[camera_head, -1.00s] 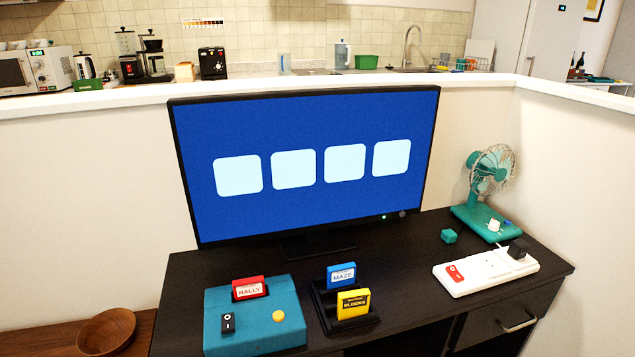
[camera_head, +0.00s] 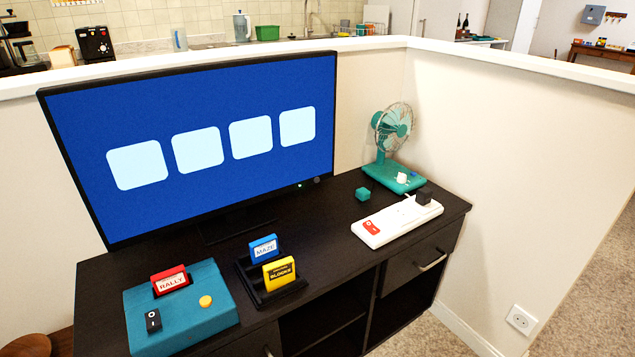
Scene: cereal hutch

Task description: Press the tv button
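The TV (camera_head: 215,195) stands on a dark desk, its screen lit blue with several pale rounded squares. On its lower right bezel are a small green light (camera_head: 299,185) and, just right of it, a round grey button (camera_head: 317,181). Nothing covers the button. Neither of my grippers is in view.
The dark desk (camera_head: 325,215) holds a teal console (camera_head: 205,318) with a red RALLY cartridge (camera_head: 170,280), a rack with blue MAZE (camera_head: 263,247) and yellow BLOCKS (camera_head: 279,273) cartridges, a white power strip (camera_head: 398,222), a teal cube (camera_head: 362,194) and a fan (camera_head: 393,135). A half wall stands behind.

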